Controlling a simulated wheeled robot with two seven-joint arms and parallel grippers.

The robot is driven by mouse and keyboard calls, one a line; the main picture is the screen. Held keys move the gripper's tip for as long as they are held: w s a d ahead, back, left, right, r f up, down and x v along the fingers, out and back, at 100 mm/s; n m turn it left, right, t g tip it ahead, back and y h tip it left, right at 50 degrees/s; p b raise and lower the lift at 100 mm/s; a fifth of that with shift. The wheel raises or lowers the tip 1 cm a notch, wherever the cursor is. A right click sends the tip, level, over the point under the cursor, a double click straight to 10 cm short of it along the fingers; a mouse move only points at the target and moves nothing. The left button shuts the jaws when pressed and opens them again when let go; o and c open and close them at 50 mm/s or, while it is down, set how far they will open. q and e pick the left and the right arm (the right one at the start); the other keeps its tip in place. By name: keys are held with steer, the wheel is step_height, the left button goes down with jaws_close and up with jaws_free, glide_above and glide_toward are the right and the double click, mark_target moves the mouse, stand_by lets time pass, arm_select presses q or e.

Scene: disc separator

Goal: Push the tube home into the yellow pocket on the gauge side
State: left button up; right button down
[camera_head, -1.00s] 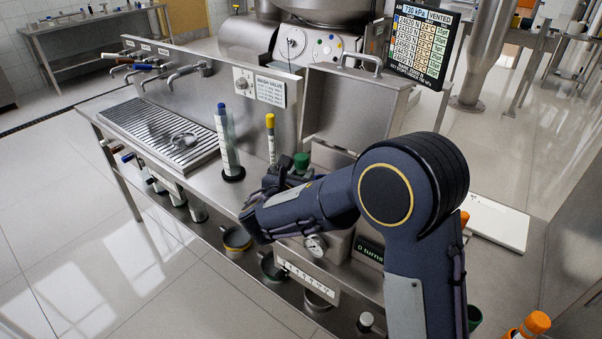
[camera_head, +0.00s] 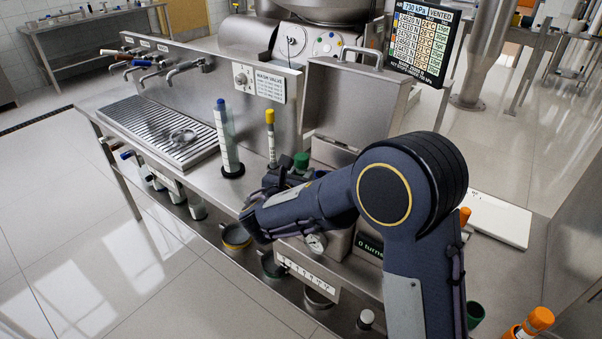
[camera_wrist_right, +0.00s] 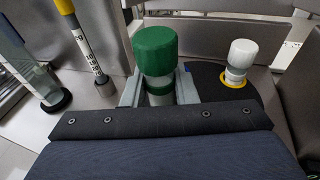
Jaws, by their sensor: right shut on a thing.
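A tube with a green cap (camera_wrist_right: 155,50) stands between the fingers of my right gripper (camera_wrist_right: 159,90), which is shut on it just below the cap. The green cap (camera_head: 301,161) also shows in the head view, beside my right gripper (camera_head: 285,178). The held tube's lower end is hidden by my gripper. A white-capped tube (camera_wrist_right: 241,55) stands upright to the right in the wrist view, in a pocket with a yellow ring (camera_wrist_right: 235,82). My right gripper is beside it, apart from it. My left gripper is not in view.
A small round gauge (camera_head: 316,243) and a turns display (camera_head: 369,247) are on the bench front. A blue-capped tube (camera_head: 226,140) and a yellow-topped rod (camera_head: 271,137) stand left of my gripper. An open steel lid (camera_head: 352,105) rises behind.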

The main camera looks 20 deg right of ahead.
steer(key=shift+f+b, duration=1.85)
steer(key=shift+f, duration=0.45)
steer(key=shift+f, duration=0.15)
steer(key=c, duration=1.1)
jaws_free()
steer(key=s+a+r, duration=0.1)
steer(key=s+r, duration=0.1)
steer(key=s+a+r+p, duration=0.1)
steer(key=s+a, duration=0.1)
steer(key=s+a+r+p, duration=0.1)
steer(key=s+r, duration=0.1)
steer(key=shift+s+a+r, duration=0.15)
steer(key=shift+a+r, duration=0.05)
steer(key=shift+r, duration=0.15)
